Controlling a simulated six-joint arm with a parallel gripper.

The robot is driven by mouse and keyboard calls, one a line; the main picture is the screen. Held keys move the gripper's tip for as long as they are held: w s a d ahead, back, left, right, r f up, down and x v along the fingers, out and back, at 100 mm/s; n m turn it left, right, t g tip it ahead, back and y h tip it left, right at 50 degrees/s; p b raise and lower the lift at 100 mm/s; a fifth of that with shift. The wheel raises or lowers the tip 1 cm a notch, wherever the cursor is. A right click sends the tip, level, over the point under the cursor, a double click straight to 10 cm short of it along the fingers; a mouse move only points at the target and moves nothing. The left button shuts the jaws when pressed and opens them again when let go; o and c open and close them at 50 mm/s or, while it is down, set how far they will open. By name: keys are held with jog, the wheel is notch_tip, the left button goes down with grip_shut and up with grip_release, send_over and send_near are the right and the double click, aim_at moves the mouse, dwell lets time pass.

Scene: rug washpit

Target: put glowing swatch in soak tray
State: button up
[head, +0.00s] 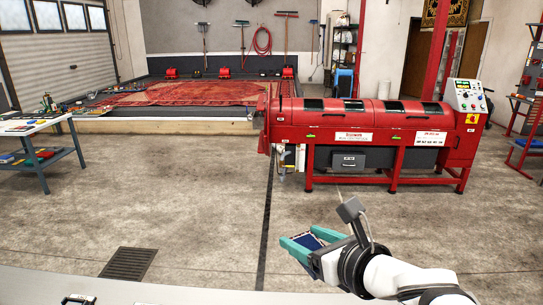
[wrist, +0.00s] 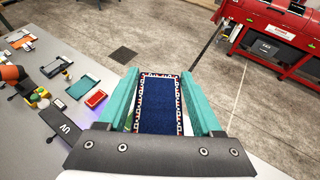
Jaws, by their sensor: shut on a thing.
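My gripper (wrist: 158,90) has teal fingers and is shut on a dark blue swatch (wrist: 160,108) with a red-and-white patterned border. The swatch lies flat between the fingers, in the air to the right of the grey counter. In the head view my gripper (head: 303,242) holds the blue swatch (head: 306,241) over the floor. I cannot see a clear glow on the held swatch. A small red piece with a pale border (wrist: 96,98) lies on the counter, with a faint violet glow beside it. A small teal-grey tray-like thing (wrist: 83,87) lies near it; I cannot tell whether it is the soak tray.
A red machine (head: 370,135) stands ahead. A floor drain (head: 128,264) and open concrete lie between. A side table (head: 40,124) stands left.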

jog(key=s+a+f+n+g+y, duration=0.2)
jog(key=s+a+f+n+g, duration=0.1)
jog(key=a+f, duration=0.3)
jog(key=s+a+f+n+g+y, duration=0.2)
jog(key=s+a+f, duration=0.3)
jog(key=a, duration=0.6)
jog(key=s+a+f+n+g+y, duration=0.2)
jog(key=s+a+f+n+g, duration=0.2)
jog(key=a+f, duration=0.4)
jog(key=shift+s+a+f+n, duration=0.1)
jog(key=shift+s+a+n, duration=0.2)
jog(key=shift+s+n, duration=0.15)
jog(key=s+a+f+n+g, duration=0.2)
jog(key=s+a+f+g, duration=0.15)
jog(key=s+f, duration=0.4)
jog(key=shift+t+y, duration=0.35)
jog(key=shift+y, duration=0.05)
jog(key=f, duration=0.9)
jog(key=shift+s+a+f, duration=0.25)
jog(key=shift+s+a, duration=0.05)
jog(key=o, duration=1.5)
jog(key=shift+f, duration=0.1)
